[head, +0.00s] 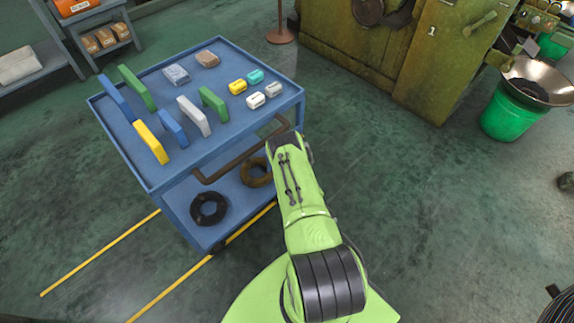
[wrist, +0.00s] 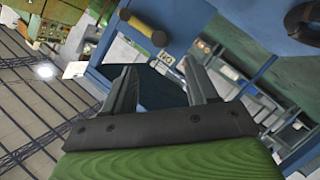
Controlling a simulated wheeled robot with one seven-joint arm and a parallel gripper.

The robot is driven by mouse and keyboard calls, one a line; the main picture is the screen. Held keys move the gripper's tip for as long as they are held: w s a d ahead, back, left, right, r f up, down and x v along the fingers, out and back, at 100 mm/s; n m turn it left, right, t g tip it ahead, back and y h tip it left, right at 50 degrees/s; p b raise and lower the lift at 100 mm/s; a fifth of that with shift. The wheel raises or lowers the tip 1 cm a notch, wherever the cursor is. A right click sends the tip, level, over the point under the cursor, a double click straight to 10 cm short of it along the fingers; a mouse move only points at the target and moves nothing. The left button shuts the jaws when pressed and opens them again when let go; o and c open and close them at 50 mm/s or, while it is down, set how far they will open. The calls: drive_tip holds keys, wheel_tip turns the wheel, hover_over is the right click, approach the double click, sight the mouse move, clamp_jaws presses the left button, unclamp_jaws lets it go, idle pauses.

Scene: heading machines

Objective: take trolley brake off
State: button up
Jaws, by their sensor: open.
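The blue trolley (head: 172,180) stands left of centre in the head view, with a brown push bar (head: 232,160) on its near side. My gripper's fingers are hidden in the head view behind the end of my arm, close to the trolley's near right side. In the wrist view my gripper (wrist: 163,80) is open, with nothing between its fingers. Beyond the fingertips is blue trolley metal (wrist: 190,20). No brake can be made out in the head view.
A green machine (head: 400,60) and a green bin (head: 505,120) stand right. Floor between is clear.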

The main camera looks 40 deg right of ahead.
drive_tip(key=b+x, duration=0.4)
drive_tip(key=x, duration=0.9)
drive_tip(key=shift+w+d, duration=0.1)
drive_tip(key=shift+w, duration=0.1)
clamp_jaws()
